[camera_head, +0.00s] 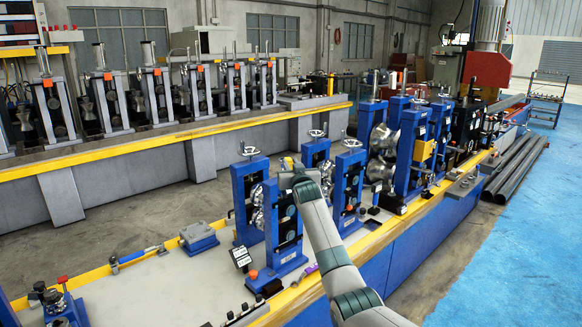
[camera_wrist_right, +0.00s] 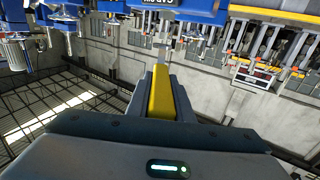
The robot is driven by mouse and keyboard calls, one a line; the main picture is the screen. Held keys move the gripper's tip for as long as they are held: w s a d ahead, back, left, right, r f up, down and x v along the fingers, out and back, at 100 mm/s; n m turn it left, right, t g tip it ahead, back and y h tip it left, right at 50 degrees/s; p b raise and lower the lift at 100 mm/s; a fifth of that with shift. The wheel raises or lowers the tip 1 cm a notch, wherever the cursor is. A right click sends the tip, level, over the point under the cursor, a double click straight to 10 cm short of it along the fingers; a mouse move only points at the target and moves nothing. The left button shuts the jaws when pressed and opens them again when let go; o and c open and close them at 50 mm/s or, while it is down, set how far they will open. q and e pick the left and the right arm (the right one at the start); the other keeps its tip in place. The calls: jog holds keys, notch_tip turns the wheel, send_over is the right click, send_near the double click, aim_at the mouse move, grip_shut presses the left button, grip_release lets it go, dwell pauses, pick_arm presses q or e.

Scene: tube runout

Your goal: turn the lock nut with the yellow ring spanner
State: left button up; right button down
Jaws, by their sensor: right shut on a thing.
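My right gripper (camera_head: 289,166) is at the end of the grey-green arm, level with the tops of the blue roll stands. It is shut on the yellow ring spanner, which shows as a small yellow patch (camera_head: 286,162) at the gripper. In the right wrist view a yellow bar of the spanner (camera_wrist_right: 162,93) sits between the dark fingers. The spanner's ring end cannot be made out. The lock nut cannot be told apart; several screws and handwheels top the nearby blue stands (camera_head: 284,226). A blue housing (camera_wrist_right: 178,8) fills the top of the wrist view. My left gripper is not in view.
Blue roll stands (camera_head: 348,188) with handwheels line the near bench, close around the right gripper. A second row of stands (camera_head: 156,92) is behind, across an open floor aisle.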

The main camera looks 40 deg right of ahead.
jog(key=shift+r, duration=0.15)
jog(key=shift+r+p, duration=1.7)
jog(key=shift+r, duration=0.75)
